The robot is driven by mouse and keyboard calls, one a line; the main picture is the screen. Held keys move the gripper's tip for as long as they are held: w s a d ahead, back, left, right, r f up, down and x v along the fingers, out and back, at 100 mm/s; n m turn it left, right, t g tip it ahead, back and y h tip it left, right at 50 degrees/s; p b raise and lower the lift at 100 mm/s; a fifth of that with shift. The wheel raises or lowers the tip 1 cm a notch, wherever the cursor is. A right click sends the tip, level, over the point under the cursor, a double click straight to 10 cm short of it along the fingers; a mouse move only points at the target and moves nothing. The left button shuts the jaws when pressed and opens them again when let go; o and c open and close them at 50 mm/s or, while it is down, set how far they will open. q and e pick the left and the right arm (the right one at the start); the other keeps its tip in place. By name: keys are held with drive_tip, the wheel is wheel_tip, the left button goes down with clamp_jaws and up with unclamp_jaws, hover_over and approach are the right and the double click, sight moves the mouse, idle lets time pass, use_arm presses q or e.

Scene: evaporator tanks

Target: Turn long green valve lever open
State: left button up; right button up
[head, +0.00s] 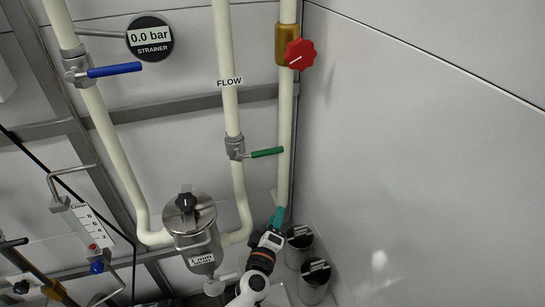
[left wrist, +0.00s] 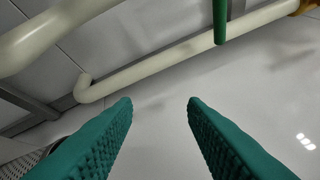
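The green valve lever (head: 267,152) sticks out to the right from its metal valve body (head: 235,147) on the cream pipe marked FLOW, crosswise to that pipe. My left gripper (head: 278,216), with teal fingers, is below the lever and apart from it in the head view. In the left wrist view its two fingers (left wrist: 161,103) are spread wide with nothing between them. The end of the green lever (left wrist: 220,20) hangs at the top of that view, above and right of the fingertips. My right gripper is in neither view.
A blue lever (head: 115,70) and a red knob (head: 299,54) sit higher up on other pipes. A strainer pot (head: 190,214) stands left of my left arm, and metal canisters (head: 313,281) stand to its right. The white wall on the right is bare.

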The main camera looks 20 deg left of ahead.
sight(268, 152)
use_arm(q)
drive_tip(key=w+a+r+n+t+y, duration=0.1)
drive_tip(key=a+r+n+t+y, duration=0.2)
drive_tip(key=r+n, duration=0.5)
drive_tip(key=shift+m+g, duration=0.7)
drive_tip(key=shift+m, duration=0.2)
drive_tip(key=x, duration=0.4)
drive_tip(key=r+x, duration=0.1)
drive_tip(key=x, duration=0.3)
drive_tip(key=r+x, duration=0.1)
drive_tip(key=x, duration=0.3)
drive_tip(key=shift+w+a, duration=0.1)
drive_tip(key=shift+a, duration=0.3)
drive_tip(key=shift+r, duration=0.1)
clamp_jaws()
